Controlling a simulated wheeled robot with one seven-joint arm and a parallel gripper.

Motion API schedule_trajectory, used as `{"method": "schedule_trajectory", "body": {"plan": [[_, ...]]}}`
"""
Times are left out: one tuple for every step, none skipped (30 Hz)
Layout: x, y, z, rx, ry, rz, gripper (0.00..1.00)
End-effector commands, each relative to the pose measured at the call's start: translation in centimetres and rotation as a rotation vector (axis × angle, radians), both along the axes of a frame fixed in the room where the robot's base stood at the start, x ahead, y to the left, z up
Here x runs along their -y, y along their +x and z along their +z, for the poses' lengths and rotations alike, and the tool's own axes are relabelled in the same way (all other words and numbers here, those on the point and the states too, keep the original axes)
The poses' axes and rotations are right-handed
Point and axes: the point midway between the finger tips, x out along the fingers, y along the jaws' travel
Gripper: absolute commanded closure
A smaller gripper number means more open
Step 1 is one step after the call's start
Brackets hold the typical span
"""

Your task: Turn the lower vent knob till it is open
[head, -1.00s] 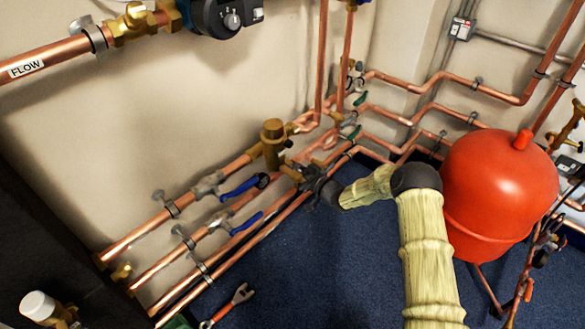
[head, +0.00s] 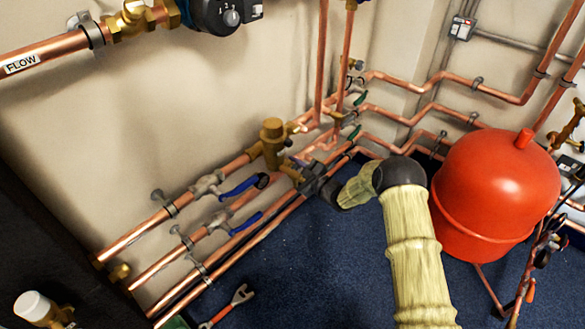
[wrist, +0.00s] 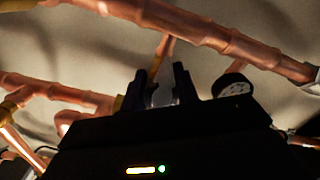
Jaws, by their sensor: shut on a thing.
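My gripper (head: 312,180) is at the lower pipes by the wall, just right of the brass valve body (head: 273,140). In the wrist view its two dark fingers (wrist: 163,90) stand upright, close together, with a small pale grey piece between them. They are shut on this piece, which appears to be the lower vent knob (wrist: 162,94). Most of the knob is hidden by the fingers and the gripper's body. In the head view the knob is hidden behind my gripper, so how far it is turned cannot be told.
Copper pipes (head: 150,262) run along the wall, with blue lever handles (head: 240,187) left of my gripper. A round gauge (wrist: 232,86) sits close right of the fingers. A red tank (head: 497,190) stands right of my arm. A wrench (head: 228,305) lies on the open blue floor.

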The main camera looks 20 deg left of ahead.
Motion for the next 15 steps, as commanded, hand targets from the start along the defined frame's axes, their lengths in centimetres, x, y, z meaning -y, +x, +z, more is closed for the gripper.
{"method": "schedule_trajectory", "body": {"plan": [[0.02,-0.05,-0.16,0.039,-0.019,0.001,0.92],[0.04,-0.04,-0.16,0.065,-0.030,0.001,0.92],[0.03,-0.04,-0.15,0.101,-0.044,0.001,0.92],[0.01,-0.05,-0.13,0.127,-0.055,0.001,0.92],[0.01,-0.05,-0.13,0.154,-0.066,0.001,0.92],[0.01,-0.06,-0.13,0.189,-0.080,0.001,0.92],[0.00,-0.06,-0.14,0.213,-0.091,0.002,0.92],[-0.01,-0.07,-0.14,0.238,-0.101,0.002,0.92],[0.02,-0.05,-0.16,0.272,-0.115,0.002,0.92],[0.04,-0.04,-0.18,0.296,-0.126,0.002,0.92],[0.04,-0.04,-0.18,0.320,-0.135,0.002,0.92],[0.01,-0.06,-0.17,0.348,-0.146,0.001,0.92],[-0.01,-0.07,-0.17,0.369,-0.155,0.001,0.92],[0.00,-0.07,-0.17,0.390,-0.164,0.001,0.92],[0.02,-0.06,-0.18,0.415,-0.174,0.002,0.92]]}}
